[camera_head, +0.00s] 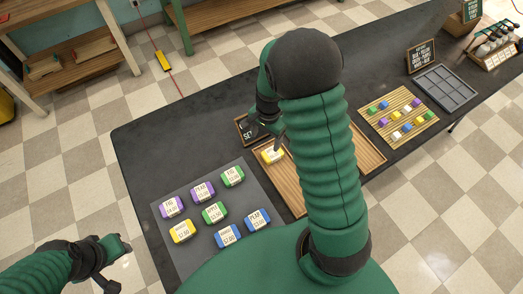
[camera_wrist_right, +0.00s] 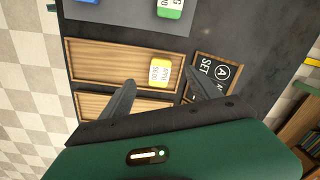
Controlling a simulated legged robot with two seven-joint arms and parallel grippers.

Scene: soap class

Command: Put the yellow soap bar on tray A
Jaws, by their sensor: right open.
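A yellow soap bar (camera_head: 272,155) with a white label lies on the wooden tray (camera_head: 283,188) beside the black sign with a circled A (camera_wrist_right: 212,73). In the right wrist view this yellow bar (camera_wrist_right: 160,72) rests near the sign end of the tray (camera_wrist_right: 110,60). My right gripper (camera_wrist_right: 160,76) is open over it, its fingers appearing on either side; I cannot tell whether they touch it. A second yellow bar (camera_head: 182,231) lies on the grey mat (camera_head: 189,267). My left gripper (camera_head: 117,263) is open and empty at the lower left, off the table.
Several purple, green and blue soap bars lie on the mat. A second wooden tray (camera_head: 371,153) is partly hidden behind my right arm. Farther right are a board of small coloured blocks (camera_head: 381,122), a grey compartment tray (camera_head: 443,90) and a small sign (camera_head: 420,56).

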